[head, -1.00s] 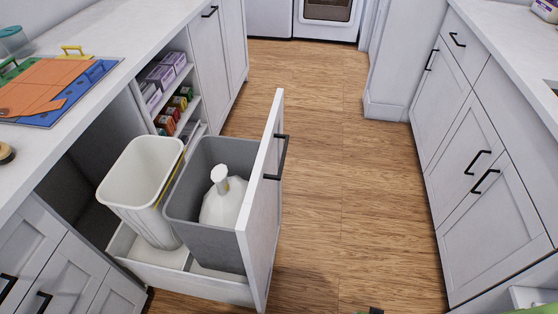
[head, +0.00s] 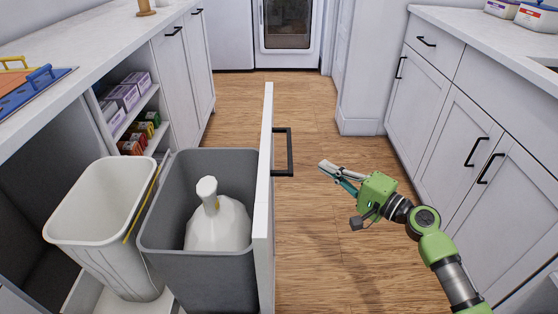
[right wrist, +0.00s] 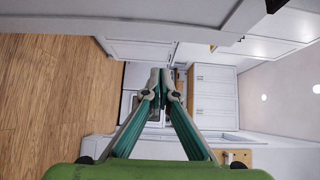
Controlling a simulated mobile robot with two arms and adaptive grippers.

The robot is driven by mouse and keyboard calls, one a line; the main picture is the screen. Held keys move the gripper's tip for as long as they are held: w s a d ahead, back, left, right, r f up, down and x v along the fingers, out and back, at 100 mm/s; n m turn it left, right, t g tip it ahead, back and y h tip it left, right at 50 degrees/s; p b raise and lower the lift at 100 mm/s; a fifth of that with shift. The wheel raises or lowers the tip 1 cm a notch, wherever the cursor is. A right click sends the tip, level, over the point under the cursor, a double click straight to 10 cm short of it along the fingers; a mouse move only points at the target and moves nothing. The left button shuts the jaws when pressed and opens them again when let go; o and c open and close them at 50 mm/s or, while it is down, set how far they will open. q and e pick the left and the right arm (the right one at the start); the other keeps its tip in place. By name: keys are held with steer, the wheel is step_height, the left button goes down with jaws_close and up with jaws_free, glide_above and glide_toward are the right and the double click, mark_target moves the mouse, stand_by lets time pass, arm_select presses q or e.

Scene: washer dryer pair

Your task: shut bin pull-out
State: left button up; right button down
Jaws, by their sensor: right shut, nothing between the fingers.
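The bin pull-out stands open from the left counter. Its white front panel (head: 264,205) is seen nearly edge-on, with a black bar handle (head: 289,152) on its right face. My left gripper is not in view.
Open shelves (head: 130,110) with small boxes sit behind the pull-out. Right-hand cabinets (head: 450,130) line the other side of the aisle. The wood floor (head: 300,100) between is clear up to the oven (head: 290,25).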

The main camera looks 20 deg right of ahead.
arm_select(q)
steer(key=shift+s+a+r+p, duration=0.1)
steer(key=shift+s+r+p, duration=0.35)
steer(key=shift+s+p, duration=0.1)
arm_select(e)
steer(key=s+a+x, duration=0.1)
steer(key=a+x, duration=0.1)
steer(key=x, duration=1)
steer(key=shift+a+r, duration=0.35)
steer(key=shift+a, duration=0.15)
steer(key=shift+w+a, duration=0.1)
steer(key=shift+w, duration=0.05)
